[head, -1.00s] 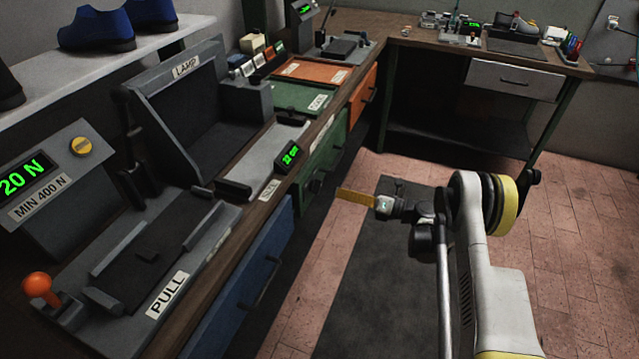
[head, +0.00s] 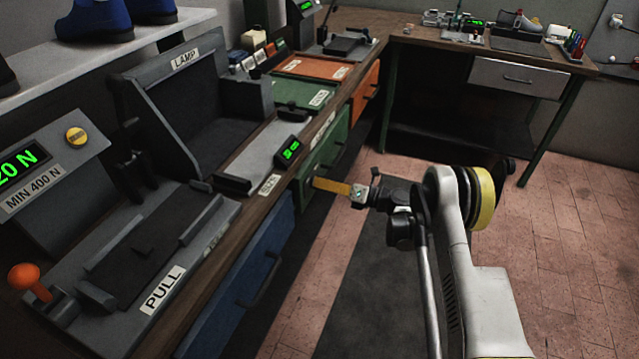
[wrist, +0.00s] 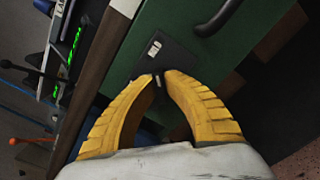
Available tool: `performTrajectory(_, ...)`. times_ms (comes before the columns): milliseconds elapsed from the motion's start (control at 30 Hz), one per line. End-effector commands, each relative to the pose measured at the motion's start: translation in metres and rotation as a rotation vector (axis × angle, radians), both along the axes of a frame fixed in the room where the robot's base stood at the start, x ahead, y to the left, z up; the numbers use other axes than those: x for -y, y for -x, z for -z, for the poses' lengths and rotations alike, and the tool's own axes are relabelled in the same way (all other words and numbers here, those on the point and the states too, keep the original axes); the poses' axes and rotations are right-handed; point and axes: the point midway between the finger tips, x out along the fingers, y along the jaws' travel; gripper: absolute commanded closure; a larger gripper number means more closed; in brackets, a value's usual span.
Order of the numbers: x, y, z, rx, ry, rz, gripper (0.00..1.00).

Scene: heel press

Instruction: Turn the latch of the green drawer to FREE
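The green drawer (head: 325,158) is in the bench front, in the middle of the head view, and its green face (wrist: 205,75) fills much of the wrist view. Its latch (wrist: 157,82) sits on a dark plate (wrist: 170,50) with a small pale label. Only a narrow dark part with a white mark shows between my fingertips. My gripper (head: 317,184) has reached the drawer front. In the wrist view my yellow fingers (wrist: 161,77) come close together, one on each side of the latch, with a thin gap. The latch's setting cannot be read.
A blue drawer (head: 240,285) is nearer in the same bench, and an orange drawer (head: 366,95) is farther along. A small green-lit display (head: 290,150) stands on the bench edge above. The floor (head: 560,250) at right is clear.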

Motion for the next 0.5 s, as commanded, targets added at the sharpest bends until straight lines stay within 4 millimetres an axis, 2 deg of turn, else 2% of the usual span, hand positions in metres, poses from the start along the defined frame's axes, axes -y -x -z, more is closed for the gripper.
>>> performTrajectory(267, -0.0004, 0.0001, 0.0001, 0.012, 0.004, 0.000, 1.00)
performTrajectory(500, -0.0006, 0.0002, -0.0001, 0.099, 0.035, -0.001, 1.00)
